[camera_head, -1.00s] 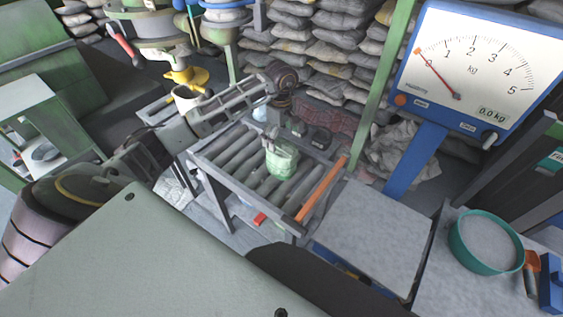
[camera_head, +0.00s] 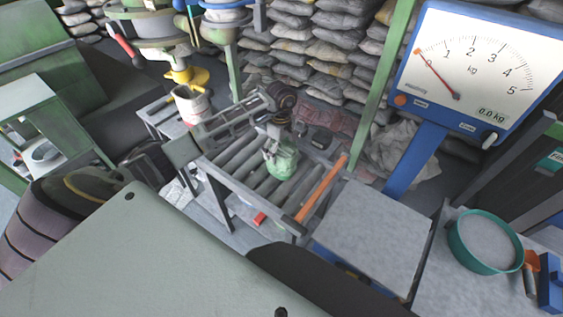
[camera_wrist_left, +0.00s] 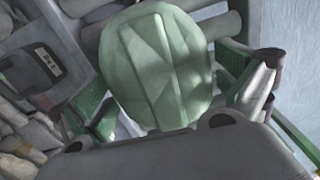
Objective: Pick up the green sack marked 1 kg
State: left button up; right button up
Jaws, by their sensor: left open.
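The green sack (camera_head: 283,163) sits on the roller table (camera_head: 240,165), upright as far as I can tell. Its mark cannot be read in these views. My left gripper (camera_head: 272,146) is over the sack, pointing down. In the left wrist view the sack (camera_wrist_left: 157,65) fills the upper middle, between the two spread fingers of my left gripper (camera_wrist_left: 172,108). One finger stands on each side of it; I cannot tell whether either touches it. My right gripper is not in view.
A dial scale (camera_head: 470,70) reading 0.0 kg stands to the right with a bare grey platform (camera_head: 370,235). A teal bowl of powder (camera_head: 487,240) and an orange-handled scoop (camera_head: 531,262) lie further right. An orange bar (camera_head: 322,188) edges the rollers. Sacks are stacked behind.

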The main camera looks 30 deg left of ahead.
aim_at(281, 155)
pick_arm(q)
jog(key=shift+s+d+f, duration=0.1)
jog(key=shift+s+f, duration=0.05)
jog(key=shift+f, duration=0.6)
jog(key=shift+s+d+f, duration=0.1)
jog(key=shift+s+f, duration=0.05)
jog(key=shift+f, duration=0.6)
jog(key=shift+a+f+p, duration=0.1)
jog(key=shift+f+p, duration=0.2)
jog(key=shift+f, duration=0.75)
jog(key=shift+w, duration=0.1)
jog(key=c, duration=1.5)
